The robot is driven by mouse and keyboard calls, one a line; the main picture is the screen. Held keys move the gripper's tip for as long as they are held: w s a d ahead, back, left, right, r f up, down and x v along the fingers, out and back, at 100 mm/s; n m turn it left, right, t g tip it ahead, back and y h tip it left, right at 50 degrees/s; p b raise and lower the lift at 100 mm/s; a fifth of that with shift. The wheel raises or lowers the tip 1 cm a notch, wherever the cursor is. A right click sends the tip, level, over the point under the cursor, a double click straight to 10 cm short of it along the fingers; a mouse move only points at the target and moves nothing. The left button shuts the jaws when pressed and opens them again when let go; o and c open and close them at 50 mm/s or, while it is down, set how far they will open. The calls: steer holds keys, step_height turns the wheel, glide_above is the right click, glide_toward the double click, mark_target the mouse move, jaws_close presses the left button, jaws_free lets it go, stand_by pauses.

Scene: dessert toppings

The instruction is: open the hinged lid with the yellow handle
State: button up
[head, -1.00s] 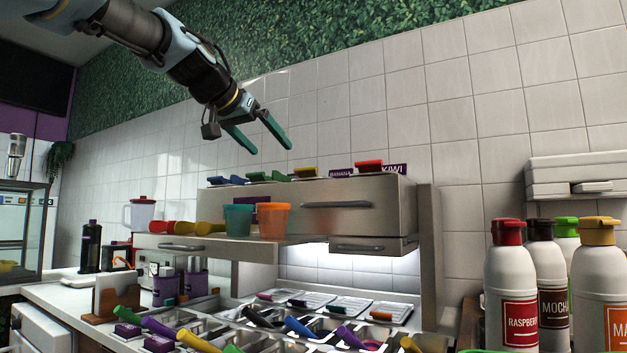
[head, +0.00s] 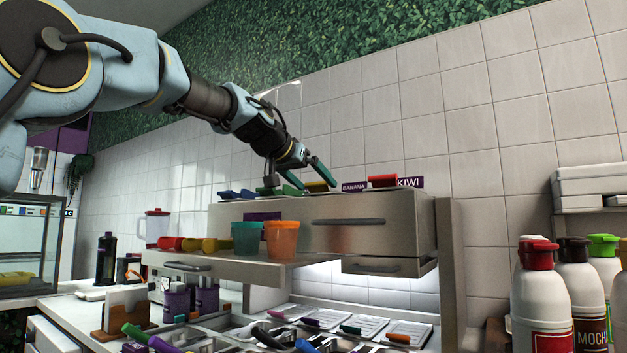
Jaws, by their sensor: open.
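The yellow handle (head: 316,186) sits on top of the metal cabinet (head: 360,213), between green handles on its left and a red handle (head: 382,181) on its right. The lid under it is seen nearly edge-on and looks flat. My gripper (head: 317,184) reaches down from the upper left with its green fingers open. In the picture the fingertips lie on either side of the yellow handle. I cannot tell whether they touch it, or whether they are at its depth. The base of the yellow handle is hidden behind the cabinet's top edge.
Blue handles (head: 228,194) and green handles (head: 291,190) stand close on the left. Banana (head: 354,187) and kiwi (head: 411,182) signs are at the right. Teal (head: 246,239) and orange (head: 281,240) cups stand on the shelf in front. The tiled wall is close behind.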

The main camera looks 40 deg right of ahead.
steer(key=shift+d+f, duration=0.1)
steer(key=shift+d, duration=0.15)
jaws_close()
stand_by(0.8)
